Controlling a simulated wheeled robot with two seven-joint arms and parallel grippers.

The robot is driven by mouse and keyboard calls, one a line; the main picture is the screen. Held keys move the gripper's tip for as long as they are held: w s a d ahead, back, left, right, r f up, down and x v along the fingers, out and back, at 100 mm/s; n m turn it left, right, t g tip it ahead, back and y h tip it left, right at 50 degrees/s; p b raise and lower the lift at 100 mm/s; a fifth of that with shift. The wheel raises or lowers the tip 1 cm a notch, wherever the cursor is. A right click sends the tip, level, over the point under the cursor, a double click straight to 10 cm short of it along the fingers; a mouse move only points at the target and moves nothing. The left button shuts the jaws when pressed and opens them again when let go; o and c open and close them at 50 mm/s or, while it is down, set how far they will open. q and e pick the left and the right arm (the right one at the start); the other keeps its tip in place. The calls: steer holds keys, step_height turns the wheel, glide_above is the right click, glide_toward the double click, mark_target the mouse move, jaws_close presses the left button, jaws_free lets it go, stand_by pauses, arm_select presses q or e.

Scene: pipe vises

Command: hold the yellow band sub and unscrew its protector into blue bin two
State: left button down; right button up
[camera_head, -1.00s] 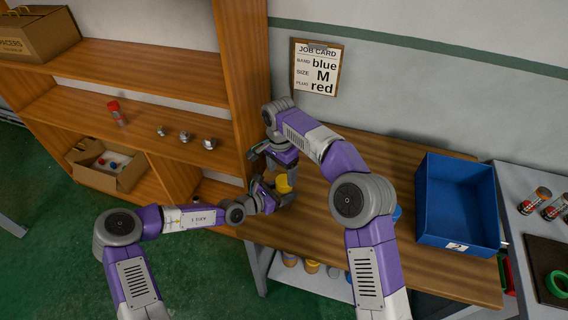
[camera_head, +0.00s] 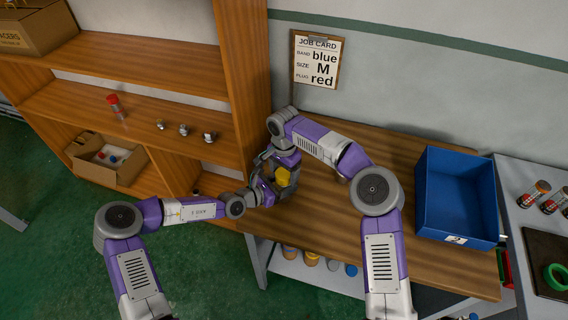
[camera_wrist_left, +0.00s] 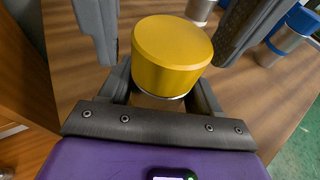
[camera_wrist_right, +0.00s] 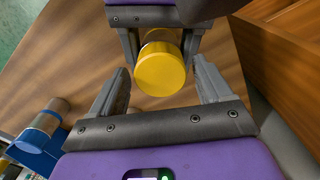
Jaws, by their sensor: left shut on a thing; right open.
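The sub (camera_wrist_right: 160,36) is a short silver piece with a wide yellow end (camera_wrist_right: 160,74); I cannot tell band from protector. My left gripper (camera_wrist_right: 158,48) is shut on its silver part and holds it above the wooden bench; its fingers are partly hidden behind the yellow end in the left wrist view (camera_wrist_left: 172,50). My right gripper (camera_wrist_right: 160,88) is open, its fingers on either side of the yellow end; I cannot tell whether they touch it. In the head view the yellow piece (camera_head: 282,177) shows between both grippers. The blue bin marked 2 (camera_head: 460,226) stands right on the bench.
A blue-ended silver piece (camera_wrist_left: 287,38) stands on the bench close to the grippers. A wooden shelf (camera_head: 165,55) rises at the left, with a red-topped item and several small metal pieces. A job card (camera_head: 317,60) hangs on the wall. Bench between grippers and bin is mostly clear.

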steer(key=shift+f, duration=0.4)
steer(key=shift+c, duration=0.4)
steer(key=c, duration=1)
steer(key=n, duration=0.6)
steer(key=shift+n, duration=0.4)
steer(key=n, duration=0.6)
steer(key=shift+r+n, duration=0.1)
steer(key=shift+n, duration=0.3)
steer(key=n, duration=1.6)
steer(key=shift+n, duration=0.3)
